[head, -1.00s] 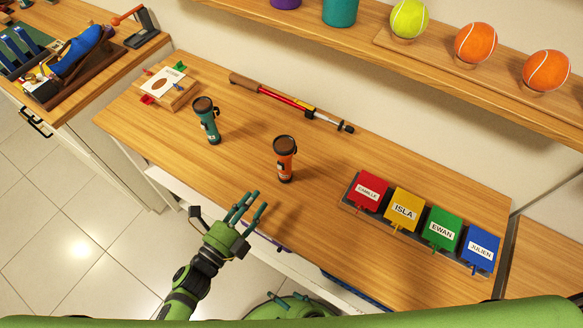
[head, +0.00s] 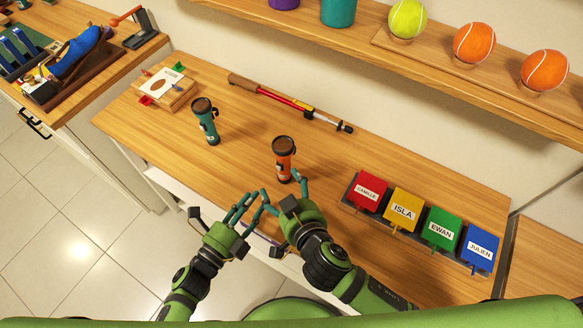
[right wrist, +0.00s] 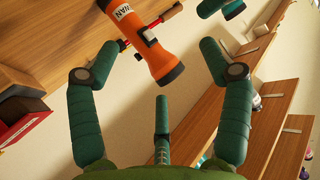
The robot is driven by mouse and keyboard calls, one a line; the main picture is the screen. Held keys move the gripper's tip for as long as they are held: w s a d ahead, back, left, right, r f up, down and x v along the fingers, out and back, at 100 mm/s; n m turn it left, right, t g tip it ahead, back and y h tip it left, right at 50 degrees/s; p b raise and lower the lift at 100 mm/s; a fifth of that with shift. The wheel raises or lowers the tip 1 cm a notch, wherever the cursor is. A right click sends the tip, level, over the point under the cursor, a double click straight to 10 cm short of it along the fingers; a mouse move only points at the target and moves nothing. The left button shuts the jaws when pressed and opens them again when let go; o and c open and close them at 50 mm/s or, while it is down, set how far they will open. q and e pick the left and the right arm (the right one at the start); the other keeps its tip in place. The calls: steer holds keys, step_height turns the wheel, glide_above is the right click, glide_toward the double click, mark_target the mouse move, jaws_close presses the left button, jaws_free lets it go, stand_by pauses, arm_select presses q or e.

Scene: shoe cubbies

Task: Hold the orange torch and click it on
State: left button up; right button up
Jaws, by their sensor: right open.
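The orange torch (head: 284,160) stands upright on the wooden table, its wide black-rimmed head on top. In the right wrist view the torch (right wrist: 151,55) shows a white label with partly hidden letters and a dark switch on its side. My right gripper (head: 268,200) is open and empty, just in front of the torch. In the right wrist view the fingers of my right gripper (right wrist: 160,72) are spread, with the torch's head between and beyond them. My left gripper (head: 240,208) is open and empty at the table's front edge, left of the right gripper.
A teal torch (head: 205,122) stands left of the orange one. A red pole (head: 290,105) lies behind them. Colored name blocks (head: 403,209) stand at the right. A shelf (head: 450,75) with balls overhangs the back.

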mark_target(285, 155)
steer(key=shift+n+t+h, duration=0.3)
steer(key=shift+t+h, duration=0.2)
steer(key=shift+h, duration=0.3)
steer(key=w+r, duration=0.1)
steer(key=r, duration=0.1)
steer(key=w+d+r, duration=0.1)
steer(key=w+r, duration=0.1)
steer(key=shift+w+d, duration=0.15)
steer(key=shift+w, duration=0.1)
steer(key=x, duration=0.6)
steer(key=shift+w+f, duration=0.15)
steer(key=shift+f, duration=0.05)
steer(key=c, duration=1.3)
arm_select(q)
jaws_close()
arm_select(e)
steer(key=shift+o, duration=0.2)
